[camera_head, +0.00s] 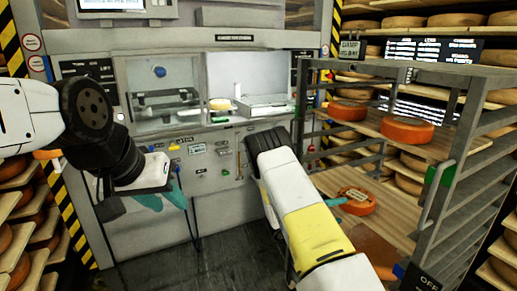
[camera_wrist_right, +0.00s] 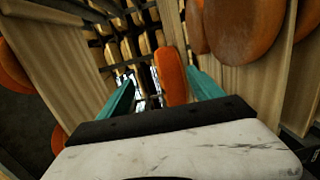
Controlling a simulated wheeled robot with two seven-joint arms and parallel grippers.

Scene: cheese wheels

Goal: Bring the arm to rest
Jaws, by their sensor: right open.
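My right arm reaches from the bottom middle of the head view. A teal fingertip of my right gripper (camera_head: 338,202) shows beside an orange cheese wheel (camera_head: 358,203) on the rack's lower board; the rest is hidden behind the arm. In the right wrist view my right gripper (camera_wrist_right: 160,78) has its teal fingers spread. An orange wheel (camera_wrist_right: 172,76) appears between them; I cannot tell whether it touches a finger. My left gripper (camera_head: 158,200) hangs at the left with teal fingers pointing down, before the machine; its opening is unclear.
A metal rack (camera_head: 472,150) with wooden boards stands at the right. Two orange wheels, one left (camera_head: 347,110) and one right (camera_head: 407,129), lie on its upper board. A grey machine (camera_head: 215,160) stands behind. Shelves of cheese line the sides. The dark floor (camera_head: 190,262) is clear.

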